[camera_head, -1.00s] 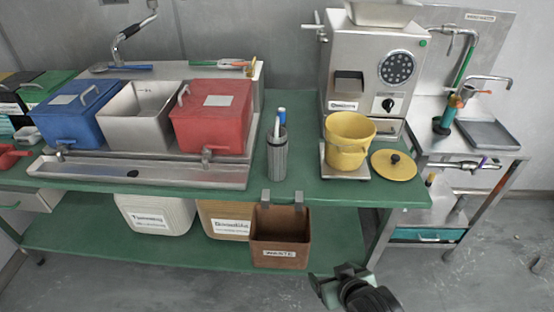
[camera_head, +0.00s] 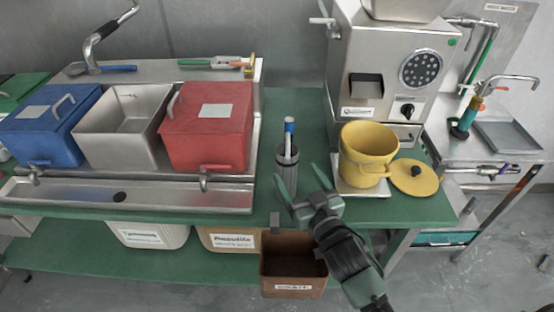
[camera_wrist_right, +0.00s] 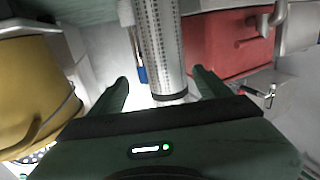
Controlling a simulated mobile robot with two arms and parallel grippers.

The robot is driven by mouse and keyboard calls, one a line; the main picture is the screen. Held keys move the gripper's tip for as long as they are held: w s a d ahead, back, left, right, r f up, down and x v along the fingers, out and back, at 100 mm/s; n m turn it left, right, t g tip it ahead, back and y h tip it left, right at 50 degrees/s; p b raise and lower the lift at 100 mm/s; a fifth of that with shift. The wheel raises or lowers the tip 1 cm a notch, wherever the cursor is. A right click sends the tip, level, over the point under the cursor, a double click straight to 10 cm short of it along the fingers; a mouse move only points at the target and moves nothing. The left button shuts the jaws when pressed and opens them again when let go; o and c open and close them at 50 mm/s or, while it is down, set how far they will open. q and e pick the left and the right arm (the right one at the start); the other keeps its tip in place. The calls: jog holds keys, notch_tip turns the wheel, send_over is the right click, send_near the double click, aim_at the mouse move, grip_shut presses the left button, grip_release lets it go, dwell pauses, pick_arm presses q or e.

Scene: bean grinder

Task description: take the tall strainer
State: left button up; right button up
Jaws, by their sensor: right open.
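The tall strainer, a grey perforated metal cylinder (camera_head: 287,168), stands on the green table in the middle of the head view, with a blue-and-white item showing at its top. In the right wrist view the strainer (camera_wrist_right: 162,45) fills the upper middle, with a dark band at its end. My right gripper (camera_head: 300,180) is open, its fingers pointing toward the strainer just in front of it. In the wrist view the open fingers (camera_wrist_right: 160,76) lie on either side of the strainer's line, with nothing gripped. My left gripper does not show.
A red bin (camera_head: 210,133) stands left of the strainer, and a yellow pot (camera_head: 366,158) sits right of it below the grinder (camera_head: 395,75). A yellow lid (camera_head: 414,180) lies beside the pot. A brown waste box (camera_head: 291,264) hangs at the table's front edge.

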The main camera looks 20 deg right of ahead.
aim_at(283, 155)
jog(key=shift+w+r, duration=0.2)
jog(key=shift+w+a+r, duration=0.1)
jog(key=shift+w+r, duration=0.05)
jog(key=shift+w+a+r+p, duration=0.1)
jog(key=shift+w+a+p, duration=0.05)
jog(key=shift+w, duration=0.45)
jog(key=shift+w+a+r+p, duration=0.1)
jog(key=shift+w+p, duration=0.05)
jog(key=shift+w, duration=0.45)
jog(key=w, duration=0.2)
jog(key=w+a, duration=0.1)
jog(key=w, duration=0.1)
jog(key=shift+w+f+p, duration=0.1)
jog(key=shift+w+p, duration=0.3)
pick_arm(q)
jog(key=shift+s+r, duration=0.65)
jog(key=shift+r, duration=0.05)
pick_arm(e)
grip_shut()
